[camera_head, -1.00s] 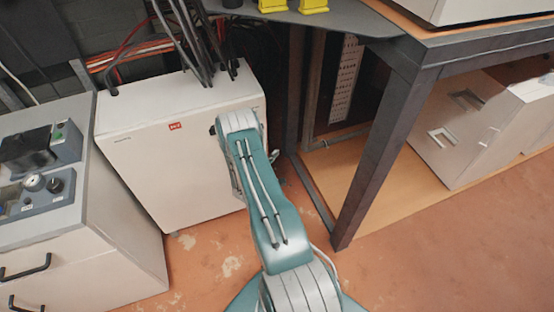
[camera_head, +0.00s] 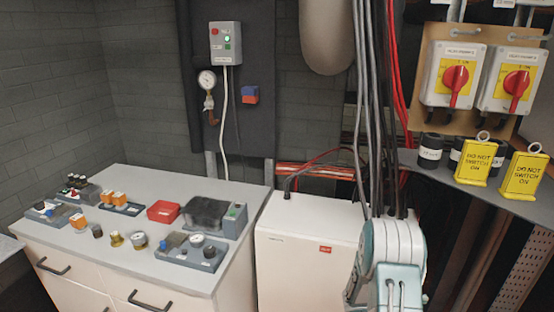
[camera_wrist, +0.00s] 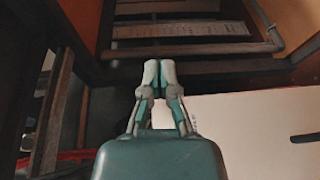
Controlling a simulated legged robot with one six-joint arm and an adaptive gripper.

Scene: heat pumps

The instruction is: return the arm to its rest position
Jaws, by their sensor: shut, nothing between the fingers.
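My gripper (camera_wrist: 160,66) shows in the wrist view with its two fingertips together and nothing between them. Beyond it are a metal frame (camera_wrist: 200,50) and a pale strip with dark marks (camera_wrist: 180,30). In the head view my teal and grey arm rises at the bottom right, in front of the white cabinet (camera_head: 300,250). The gripper itself does not show in the head view.
A drawer unit (camera_head: 110,262) with small parts, a red box (camera_head: 163,211) and gauges stands at the left. Yellow warning tags (camera_head: 474,162) stand on the shelf at the right, below red switches (camera_head: 455,77). Cables (camera_head: 385,120) hang behind my arm.

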